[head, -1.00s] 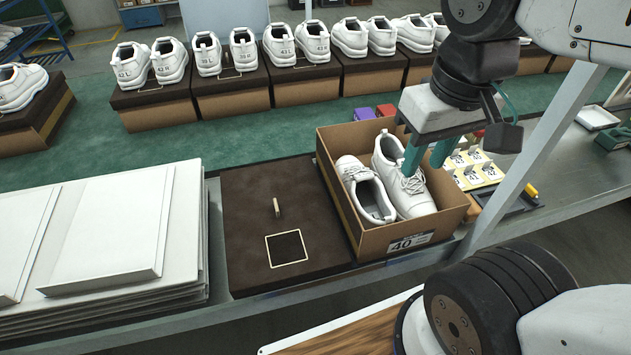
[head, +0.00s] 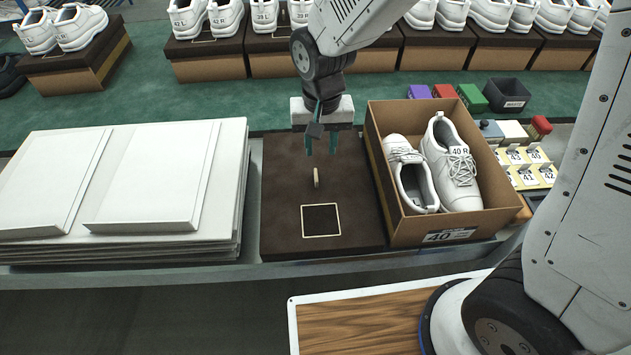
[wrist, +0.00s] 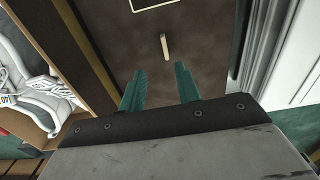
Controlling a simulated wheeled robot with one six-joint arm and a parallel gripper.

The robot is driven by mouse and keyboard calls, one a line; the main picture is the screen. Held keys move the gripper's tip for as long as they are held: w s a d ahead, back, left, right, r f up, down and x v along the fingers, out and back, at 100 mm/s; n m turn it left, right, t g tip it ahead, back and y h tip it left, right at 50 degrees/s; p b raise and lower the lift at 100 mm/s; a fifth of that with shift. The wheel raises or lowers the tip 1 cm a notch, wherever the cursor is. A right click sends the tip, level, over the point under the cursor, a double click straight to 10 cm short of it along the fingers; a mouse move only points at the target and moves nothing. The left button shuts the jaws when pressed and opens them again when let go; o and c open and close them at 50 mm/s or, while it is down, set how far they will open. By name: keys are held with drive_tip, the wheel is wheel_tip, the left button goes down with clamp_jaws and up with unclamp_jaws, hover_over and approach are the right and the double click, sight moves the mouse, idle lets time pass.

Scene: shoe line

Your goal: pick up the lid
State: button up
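The lid (head: 285,215) is a dark brown flat panel lying on the bench, with a small pale upright tab (head: 316,178) near its middle and a pale square outline at its front. In the wrist view the lid (wrist: 205,30) lies below my gripper, and the tab (wrist: 164,46) shows just beyond the fingertips, roughly between them. My gripper (head: 321,148) is above the back part of the lid, with its teal fingers apart and nothing between them. In the wrist view the gripper (wrist: 160,80) is also open and empty. The tab is not touched.
An open shoebox (head: 392,226) marked 40 holds two white shoes (head: 452,170) just right of the lid. Stacked white sheets (head: 120,245) lie to its left. Small coloured boxes (head: 445,92) and number cards (head: 525,165) are at the right. Shoes on boxes line the back.

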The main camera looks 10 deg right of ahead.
sight(316, 175)
drive_tip(key=f, duration=0.6)
drive_tip(key=a+f, duration=0.1)
drive_tip(key=f, duration=0.2)
drive_tip(key=shift+f, duration=0.1)
clamp_jaws()
